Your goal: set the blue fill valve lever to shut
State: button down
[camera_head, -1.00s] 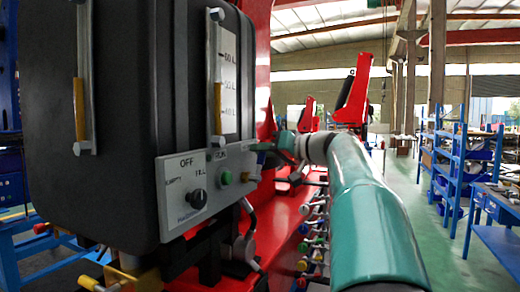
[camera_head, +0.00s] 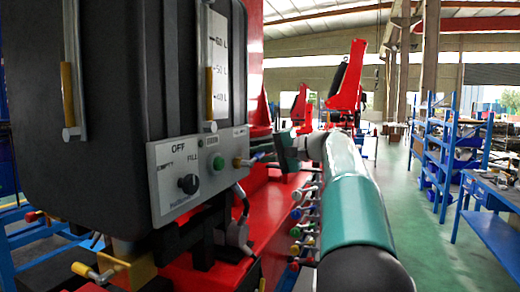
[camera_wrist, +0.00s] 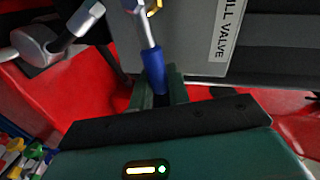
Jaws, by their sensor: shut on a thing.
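The fill valve's blue lever (camera_wrist: 153,68) shows in the wrist view, its metal stem running up to the valve beside a "FILL VALVE" label (camera_wrist: 227,28). My gripper (camera_wrist: 160,94) is shut on the lever's blue grip, the end of which lies between the dark green fingers. In the head view the blue lever (camera_head: 257,156) sticks out to the right of the grey control panel (camera_head: 178,180), by the brass valve (camera_head: 238,162). My gripper (camera_head: 281,152) meets its right end there. The exact contact is small and partly hidden.
The black tank (camera_head: 120,110) with level gauges fills the left. The panel has a black knob (camera_head: 188,184) and a green button (camera_head: 218,163). Several coloured-handled valves (camera_head: 300,232) line the red frame below my arm. Open green floor lies right, before blue shelves (camera_head: 440,150).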

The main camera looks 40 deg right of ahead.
jog(key=shift+d+f+m, duration=0.1)
jog(key=shift+f+m, duration=0.55)
jog(key=shift+m, duration=0.15)
jog(key=shift+f+y, duration=0.1)
jog(key=shift+y, duration=0.2)
jog(key=c, duration=1.4)
grip_release()
jog(key=v, duration=1.3)
jog(key=shift+s+d+r, duration=0.15)
jog(key=shift+s+r, duration=0.15)
jog(key=shift+s, duration=0.1)
